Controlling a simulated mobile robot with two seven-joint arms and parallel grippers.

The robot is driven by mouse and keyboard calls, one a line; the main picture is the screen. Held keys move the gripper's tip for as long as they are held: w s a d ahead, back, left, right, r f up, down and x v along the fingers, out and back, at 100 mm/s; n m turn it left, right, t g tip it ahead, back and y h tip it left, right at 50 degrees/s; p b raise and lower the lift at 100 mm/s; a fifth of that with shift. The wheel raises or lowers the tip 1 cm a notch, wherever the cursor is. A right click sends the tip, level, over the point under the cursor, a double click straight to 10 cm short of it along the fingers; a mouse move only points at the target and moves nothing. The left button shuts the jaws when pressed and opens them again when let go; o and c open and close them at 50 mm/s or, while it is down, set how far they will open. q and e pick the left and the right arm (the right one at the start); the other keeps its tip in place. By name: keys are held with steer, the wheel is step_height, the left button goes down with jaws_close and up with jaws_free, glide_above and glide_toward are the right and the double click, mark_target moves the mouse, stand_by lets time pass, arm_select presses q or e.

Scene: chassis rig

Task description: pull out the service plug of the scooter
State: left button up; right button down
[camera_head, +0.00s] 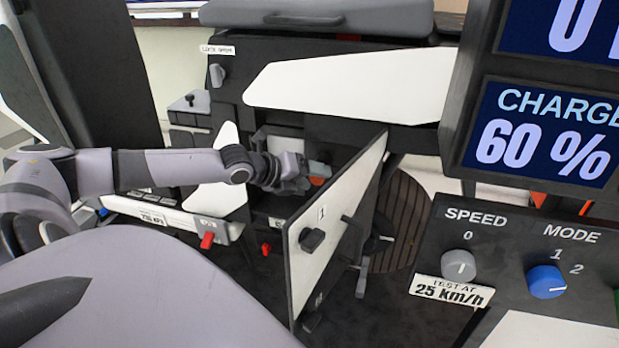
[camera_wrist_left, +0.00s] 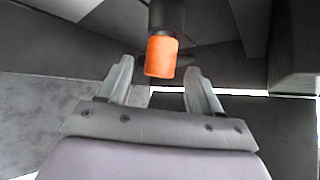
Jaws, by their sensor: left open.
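The service plug, an orange cylinder on a dark stem, shows in the left wrist view (camera_wrist_left: 161,57) and as a small orange patch in the head view (camera_head: 317,181). It sits in the dark compartment behind the open white door (camera_head: 335,225). My left gripper (camera_head: 305,180) reaches into this compartment from the left. In the left wrist view its two fingers (camera_wrist_left: 155,85) are apart, one on each side of the plug in the picture. The gripper is open, and I cannot tell whether a finger touches the plug. My right gripper is not in view.
The door, marked 1, stands open to the right of my left gripper, with a dark knob (camera_head: 311,239) on it. A red lever (camera_head: 207,240) is at lower left. A control panel with a grey knob (camera_head: 458,265) and blue knob (camera_head: 546,282) is at right, below a 60 % charge screen (camera_head: 540,140).

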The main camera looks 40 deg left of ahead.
arm_select(q)
steer(key=shift+w, duration=0.1)
steer(key=c, duration=1.1)
steer(key=shift+c, duration=0.2)
steer(key=shift+s+d+f+p, duration=0.25)
steer(key=shift+d+p, duration=0.1)
steer(key=shift+p, duration=0.1)
steer(key=shift+s+d+f+p, duration=0.1)
steer(key=shift+s+d+p, duration=0.2)
steer(key=shift+s+p, duration=0.25)
steer(key=shift+s+d+f+p, duration=0.1)
steer(key=shift+s+d+p, duration=0.2)
steer(key=shift+s+p, duration=0.3)
steer(key=shift+s+d+p, duration=0.3)
steer(key=shift+s+p, duration=0.1)
steer(key=shift+s, duration=0.3)
